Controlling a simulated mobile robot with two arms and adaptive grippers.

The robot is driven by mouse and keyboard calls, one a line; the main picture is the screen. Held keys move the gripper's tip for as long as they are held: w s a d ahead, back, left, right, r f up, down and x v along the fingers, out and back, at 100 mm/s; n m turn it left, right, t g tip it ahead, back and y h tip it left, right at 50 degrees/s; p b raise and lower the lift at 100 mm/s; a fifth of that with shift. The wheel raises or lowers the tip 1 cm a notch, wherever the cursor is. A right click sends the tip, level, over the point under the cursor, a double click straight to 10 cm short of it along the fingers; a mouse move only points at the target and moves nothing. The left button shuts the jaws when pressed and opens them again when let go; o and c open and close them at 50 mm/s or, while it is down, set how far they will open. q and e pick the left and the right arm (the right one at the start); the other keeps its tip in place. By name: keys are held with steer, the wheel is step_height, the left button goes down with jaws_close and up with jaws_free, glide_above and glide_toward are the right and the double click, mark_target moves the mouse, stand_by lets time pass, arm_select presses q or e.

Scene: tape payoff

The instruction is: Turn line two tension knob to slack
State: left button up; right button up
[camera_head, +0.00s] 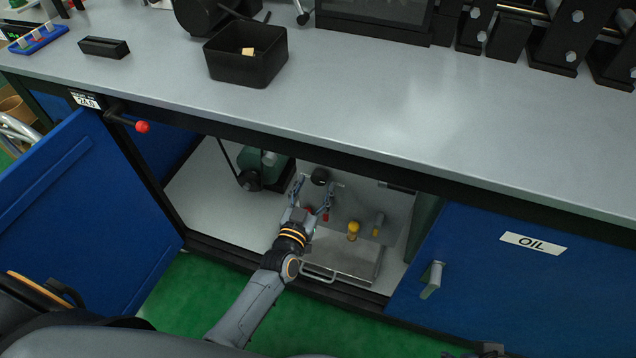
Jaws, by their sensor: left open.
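My left gripper (312,190) reaches into the open cabinet below the bench. Its fingers are spread apart, with nothing held between them. A round black knob (320,176) is on the grey back panel (345,198), just beyond the fingertips; I cannot tell whether they touch it. A small red part (326,217) shows beside the gripper. A yellow knob (353,230) and a yellow-tipped lever (378,222) are to the right. No marking for line two or slack is readable, so I cannot tell which knob is the tension knob. My right gripper is not seen.
A blue door (75,215) stands open at left; a blue door marked OIL (530,285) is at right. A green motor (262,165) and a metal tray (345,258) are inside the cabinet. A red-tipped lever (141,127) juts out.

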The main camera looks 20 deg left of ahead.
arm_select(q)
steer(key=shift+w, duration=1.35)
steer(key=c, duration=1.1)
steer(key=shift+c, duration=0.2)
